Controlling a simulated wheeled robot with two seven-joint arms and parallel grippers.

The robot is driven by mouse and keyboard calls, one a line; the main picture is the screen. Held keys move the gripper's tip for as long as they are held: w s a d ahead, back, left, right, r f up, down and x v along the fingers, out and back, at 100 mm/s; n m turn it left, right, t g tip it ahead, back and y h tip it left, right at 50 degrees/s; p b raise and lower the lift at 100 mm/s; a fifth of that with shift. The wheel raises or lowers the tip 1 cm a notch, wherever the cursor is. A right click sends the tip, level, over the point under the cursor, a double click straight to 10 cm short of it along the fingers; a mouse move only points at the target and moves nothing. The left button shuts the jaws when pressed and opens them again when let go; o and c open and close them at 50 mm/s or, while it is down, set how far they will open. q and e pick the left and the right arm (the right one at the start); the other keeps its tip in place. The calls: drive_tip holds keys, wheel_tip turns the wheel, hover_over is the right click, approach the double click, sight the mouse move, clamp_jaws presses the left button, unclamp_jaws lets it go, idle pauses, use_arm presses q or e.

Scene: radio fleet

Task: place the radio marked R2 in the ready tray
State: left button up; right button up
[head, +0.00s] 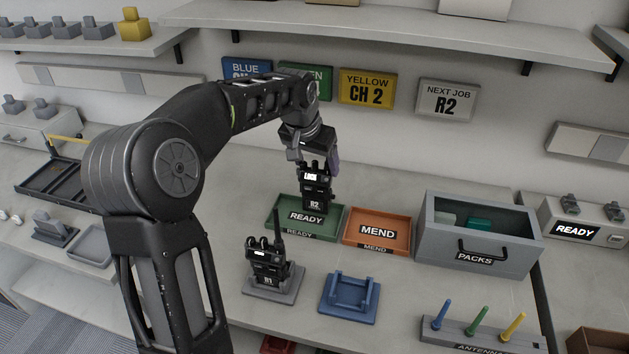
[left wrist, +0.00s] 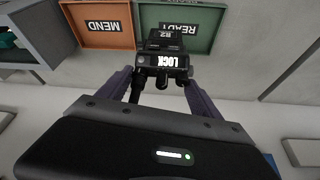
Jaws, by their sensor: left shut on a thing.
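The radio marked R2 (head: 316,190) is black, with a small lit screen reading LOCK. My left gripper (head: 317,160) is shut on it and holds it upright over the green ready tray (head: 285,230). In the left wrist view the radio (left wrist: 163,60) sits between the two fingers of the gripper (left wrist: 160,85), with the ready tray (left wrist: 205,40) behind it. I cannot tell whether the radio touches the tray floor. My right gripper is not in view.
An orange mend tray (head: 377,247) adjoins the ready tray on the right, then a grey packs box (head: 425,235). Radio R1 (head: 268,265) stands in a grey dock in front. An empty blue cradle (head: 350,296) and an antenna rack (head: 470,333) are nearby.

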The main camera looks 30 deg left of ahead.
sight(314, 172)
use_arm(q)
drive_tip(key=shift+f, duration=0.3)
drive_tip(key=shift+f, duration=1.9)
drive_tip(key=shift+f, duration=0.15)
drive_tip(key=o, duration=2.1)
drive_tip(key=shift+r, duration=0.25)
drive_tip(key=v, duration=1.1)
drive_tip(key=shift+s+r+b, duration=0.25)
drive_tip(key=shift+r+b, duration=0.1)
